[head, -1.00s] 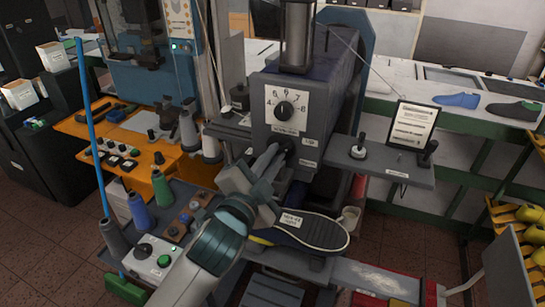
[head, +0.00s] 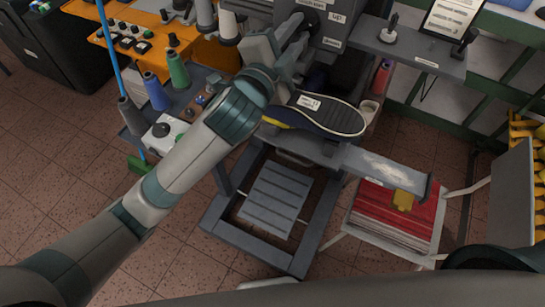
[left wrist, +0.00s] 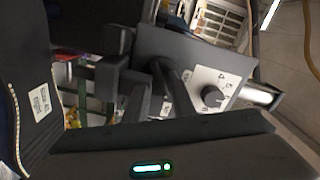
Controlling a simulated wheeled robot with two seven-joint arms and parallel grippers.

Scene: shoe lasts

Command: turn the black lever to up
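The machine's grey front (head: 338,30) is at the top of the head view, with a dark round lever pivot (head: 311,18) and a small label reading "up" beside it. The black lever (left wrist: 163,88) seems to be the dark bar beside the dial in the left wrist view; its handle is largely hidden by my gripper in the head view. My left gripper (head: 291,54) is at the lever, its fingers reaching up towards the pivot. I cannot tell whether they are closed on the handle. My right gripper is out of view.
A dark shoe sole (head: 327,113) lies just below and right of my left gripper. Thread spools (head: 157,92) and a button box (head: 163,136) stand to the left. A side shelf (head: 410,45) juts out at the upper right. A red stack (head: 398,216) sits lower right.

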